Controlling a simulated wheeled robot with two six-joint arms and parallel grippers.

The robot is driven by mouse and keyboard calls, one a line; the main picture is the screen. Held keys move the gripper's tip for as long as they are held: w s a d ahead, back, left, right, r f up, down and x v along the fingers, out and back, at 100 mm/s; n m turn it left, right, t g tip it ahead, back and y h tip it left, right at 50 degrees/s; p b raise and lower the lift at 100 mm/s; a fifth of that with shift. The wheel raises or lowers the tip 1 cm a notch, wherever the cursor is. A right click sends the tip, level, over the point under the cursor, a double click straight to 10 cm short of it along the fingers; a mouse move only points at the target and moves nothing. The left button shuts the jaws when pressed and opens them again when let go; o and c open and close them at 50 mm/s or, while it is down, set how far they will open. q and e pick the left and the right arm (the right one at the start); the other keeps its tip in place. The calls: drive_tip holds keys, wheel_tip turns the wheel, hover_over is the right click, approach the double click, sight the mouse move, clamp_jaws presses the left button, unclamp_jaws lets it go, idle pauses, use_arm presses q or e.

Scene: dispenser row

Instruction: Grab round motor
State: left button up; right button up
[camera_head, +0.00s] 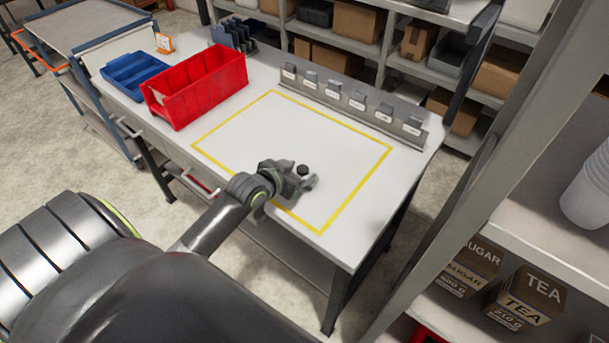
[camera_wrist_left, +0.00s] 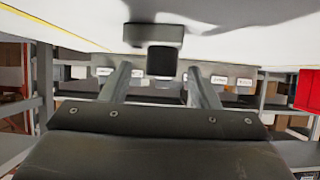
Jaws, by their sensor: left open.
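The round motor (camera_head: 302,170) shows as a small dark round thing on the white table, inside the yellow outline near its front right. In the left wrist view, it appears as a black cylinder (camera_wrist_left: 162,60) with a wider grey part (camera_wrist_left: 153,35) against the table surface. My left gripper (camera_head: 300,184) is low over the table, right at the motor. In the left wrist view, its two fingers (camera_wrist_left: 160,70) are apart, with the motor in line with the gap between them. I cannot tell whether either finger touches it. My right gripper is not in view.
A red divided bin (camera_head: 196,88) and a blue tray (camera_head: 133,72) stand at the table's left. A grey rail with several labelled dispensers (camera_head: 350,103) runs along the back. A shelf post (camera_head: 450,220) rises close to the right. The outlined area (camera_head: 270,120) is otherwise clear.

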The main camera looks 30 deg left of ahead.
sight(302, 169)
use_arm(q)
drive_tip(key=shift+p+x, duration=0.4)
drive_tip(key=shift+x, duration=1.7)
drive_tip(key=shift+r, duration=0.1)
drive_tip(key=c, duration=1.2)
